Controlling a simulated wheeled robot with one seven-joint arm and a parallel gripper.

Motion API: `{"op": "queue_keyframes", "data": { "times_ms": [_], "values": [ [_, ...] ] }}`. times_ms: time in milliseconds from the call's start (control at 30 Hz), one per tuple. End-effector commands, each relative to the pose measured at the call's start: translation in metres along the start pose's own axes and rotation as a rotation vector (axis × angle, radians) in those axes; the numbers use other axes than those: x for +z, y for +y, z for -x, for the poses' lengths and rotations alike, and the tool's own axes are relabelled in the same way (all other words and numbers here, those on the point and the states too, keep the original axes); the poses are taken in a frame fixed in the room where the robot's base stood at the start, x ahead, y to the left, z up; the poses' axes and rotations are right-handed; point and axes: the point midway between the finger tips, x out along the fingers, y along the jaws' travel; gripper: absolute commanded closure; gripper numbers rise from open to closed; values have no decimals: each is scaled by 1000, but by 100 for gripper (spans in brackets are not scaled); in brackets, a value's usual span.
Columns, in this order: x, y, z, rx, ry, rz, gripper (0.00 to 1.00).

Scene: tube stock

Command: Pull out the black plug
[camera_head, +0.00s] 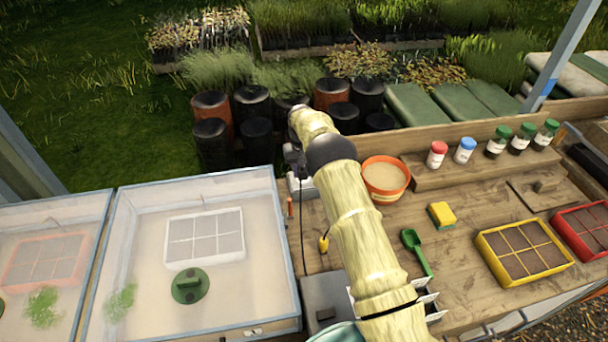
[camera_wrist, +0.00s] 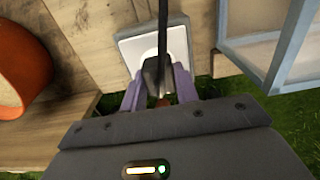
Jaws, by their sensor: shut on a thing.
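The black plug (camera_wrist: 151,72) shows in the wrist view in front of a pale socket plate (camera_wrist: 132,45) with a grey rim, on a wooden board. A black cord (camera_wrist: 163,22) runs up from it. My gripper (camera_wrist: 157,92) is shut on the plug, with a purple finger on either side. I cannot tell whether the plug's pins are in the socket. In the head view a pale socket box (camera_head: 305,188) stands beside my arm at the bench's left edge. The plug is not clear there, and my arm hides part of that area.
Glass-topped frames (camera_head: 283,250) stand close on the left. An orange pot (camera_head: 385,192), yellow sponge (camera_head: 441,215), green trowel (camera_head: 416,250) and yellow seed tray (camera_head: 484,240) are on the bench to the right. Dark pots (camera_head: 252,103) stand behind on the grass.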

Motion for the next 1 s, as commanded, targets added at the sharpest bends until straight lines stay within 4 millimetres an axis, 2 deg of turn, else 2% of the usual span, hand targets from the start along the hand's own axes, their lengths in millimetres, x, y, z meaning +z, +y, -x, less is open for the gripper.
{"op": "queue_keyframes", "data": {
  "times_ms": [1000],
  "values": [
    [0, -4, 34, 0, 0, 6, 100]
  ]
}}
